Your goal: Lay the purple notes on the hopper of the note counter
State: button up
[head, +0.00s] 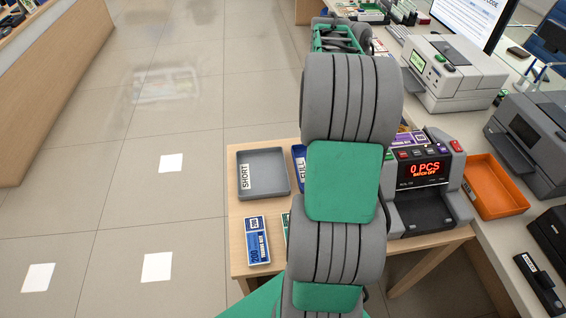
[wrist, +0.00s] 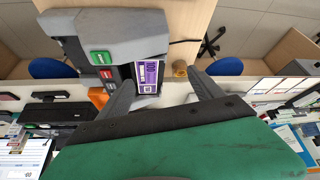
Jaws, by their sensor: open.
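The note counter (head: 432,190) stands on the wooden side table, its red display reading 0 PCS. The purple notes (head: 408,139) show at the top of the counter, at its hopper, partly hidden by my arm. In the wrist view the purple notes (wrist: 151,76) lie against the dark hopper of the counter (wrist: 115,38). My gripper (wrist: 161,77) is open, its two fingers spread wide. The left finger appears close beside the notes, and the right finger is clear of them. Whether either finger touches the notes I cannot tell. In the head view my arm hides the fingers.
A grey SHORT tray (head: 263,190), a blue FULL tray (head: 299,160) and a blue note bundle (head: 257,240) are on the wooden table (head: 238,215). An orange tray (head: 496,187) sits right of the counter. Printers (head: 453,72) line the white desk.

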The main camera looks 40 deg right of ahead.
jog(key=w+a+n+t+y, duration=0.15)
jog(key=a+n, duration=0.25)
jog(key=a, duration=0.6)
jog(key=w+a+r+n+t, duration=0.15)
jog(key=a+n, duration=0.25)
jog(key=a, duration=0.5)
jog(key=w+a+n+t+y, duration=0.1)
jog(key=w+a+n, duration=0.25)
jog(key=a, duration=0.65)
jog(key=s+a+f+n+y, duration=0.1)
jog(key=s+a+n, duration=0.3)
jog(key=a, duration=0.4)
jog(key=s+a+f+n+y, duration=0.1)
jog(key=s+a+f+n, duration=0.2)
jog(key=a, duration=0.5)
jog(key=shift+s+a+f+n+t+y, duration=0.25)
jog(key=shift+s+a+n+t+y, duration=0.15)
jog(key=shift+s+n, duration=0.4)
jog(key=shift+w, duration=0.1)
